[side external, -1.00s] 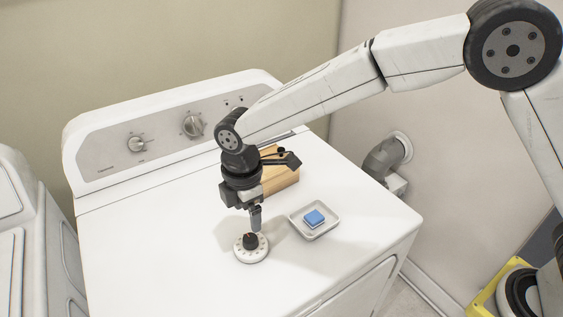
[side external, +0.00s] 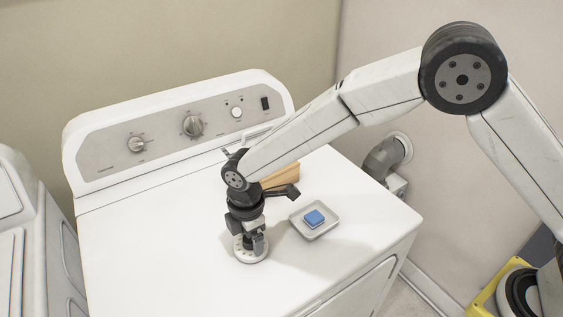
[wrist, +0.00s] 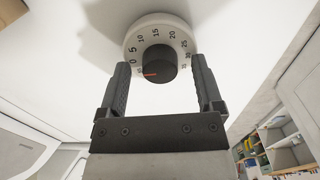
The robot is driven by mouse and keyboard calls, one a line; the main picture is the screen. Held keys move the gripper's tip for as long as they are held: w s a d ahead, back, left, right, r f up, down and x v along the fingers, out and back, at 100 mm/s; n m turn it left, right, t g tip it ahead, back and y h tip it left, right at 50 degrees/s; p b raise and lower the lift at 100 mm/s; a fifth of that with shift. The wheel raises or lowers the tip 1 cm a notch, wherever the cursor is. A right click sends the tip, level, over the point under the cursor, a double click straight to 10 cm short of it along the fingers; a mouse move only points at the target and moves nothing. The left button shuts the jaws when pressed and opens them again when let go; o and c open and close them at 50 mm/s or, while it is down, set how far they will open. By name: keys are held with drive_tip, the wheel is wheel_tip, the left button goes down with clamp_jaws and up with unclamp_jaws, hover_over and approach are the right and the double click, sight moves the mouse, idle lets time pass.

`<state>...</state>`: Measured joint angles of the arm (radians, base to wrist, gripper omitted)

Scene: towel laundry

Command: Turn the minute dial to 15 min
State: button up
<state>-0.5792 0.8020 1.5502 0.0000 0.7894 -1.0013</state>
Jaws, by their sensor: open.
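The minute dial (wrist: 183,32) is a round white disc with printed numbers and a black knob (wrist: 159,64) in its middle. A red mark on the knob points left, near the 0 in the wrist view. In the side external view the dial (side external: 242,256) lies on top of the white machine. My gripper (wrist: 162,80) is open, with one finger on each side of the knob and small gaps showing. In the side external view my gripper (side external: 250,247) points down over the dial and hides the knob.
A grey tray (side external: 329,226) with a blue block (side external: 314,218) stands right of the dial. A wooden block (side external: 284,181) stands behind my wrist. The machine's control panel (side external: 162,139) rises at the back. The white top (side external: 150,240) left of the dial is clear.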

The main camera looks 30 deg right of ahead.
clamp_jaws()
idle(0.3)
drive_tip(key=shift+m, duration=0.3)
drive_tip(key=m, duration=1.2)
drive_tip(key=shift+m, duration=0.3)
drive_tip(key=m, duration=0.4)
drive_tip(key=shift+m, duration=0.3)
